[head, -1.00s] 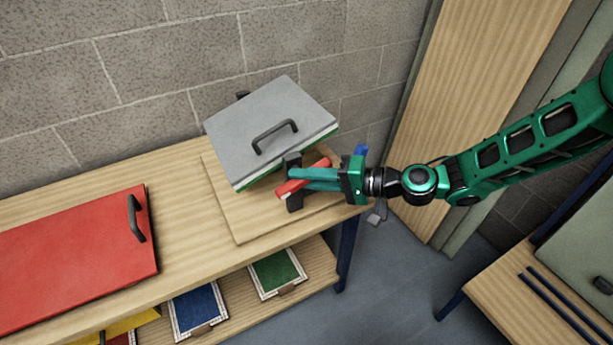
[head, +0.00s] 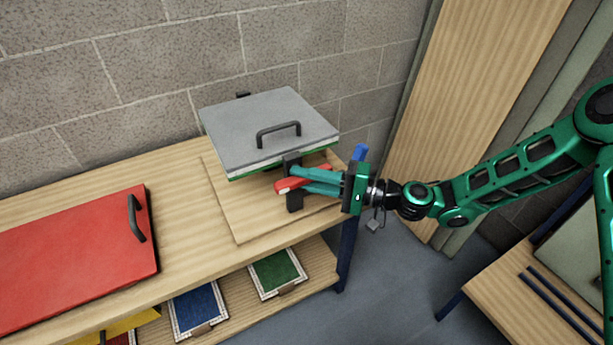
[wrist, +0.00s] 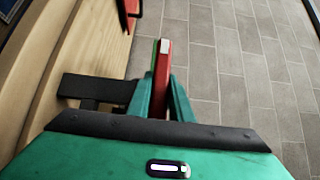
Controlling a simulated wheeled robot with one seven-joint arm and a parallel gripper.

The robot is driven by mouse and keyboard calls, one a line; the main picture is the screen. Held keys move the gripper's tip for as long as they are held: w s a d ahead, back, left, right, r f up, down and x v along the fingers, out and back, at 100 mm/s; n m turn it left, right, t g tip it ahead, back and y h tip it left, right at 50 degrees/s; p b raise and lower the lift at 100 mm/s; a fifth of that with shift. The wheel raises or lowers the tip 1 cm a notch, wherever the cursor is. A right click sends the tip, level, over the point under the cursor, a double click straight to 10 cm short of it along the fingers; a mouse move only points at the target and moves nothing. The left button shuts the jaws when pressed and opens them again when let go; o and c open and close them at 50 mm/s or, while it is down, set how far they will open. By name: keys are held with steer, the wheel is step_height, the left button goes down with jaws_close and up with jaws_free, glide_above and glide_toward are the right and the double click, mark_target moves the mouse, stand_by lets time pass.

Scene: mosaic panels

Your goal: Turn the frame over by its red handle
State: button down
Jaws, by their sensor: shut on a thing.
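The frame (head: 265,130) shows a grey top face with a black handle, and a green layer along its lower edge. It is held above a wooden board between black supports (head: 293,198) and lies close to level. The red handle (head: 288,184) sticks out at its front right side. My gripper (head: 300,181) is shut on the red handle, coming from the right. In the wrist view the red handle (wrist: 163,65) stands between the two green fingers, its pale end showing. The frame's underside is hidden.
A red panel (head: 70,255) with a black handle lies on the bench to the left. Blue (head: 198,308) and green (head: 275,271) framed panels rest on the lower shelf. A second table (head: 525,300) stands at the lower right. A block wall is close behind.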

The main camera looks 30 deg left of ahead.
steer(key=shift+w+f, duration=0.25)
steer(key=shift+w, duration=0.05)
steer(key=c, duration=1.6)
jaws_free()
steer(key=shift+s+r, duration=0.1)
steer(key=v, duration=1)
steer(key=shift+d, duration=0.4)
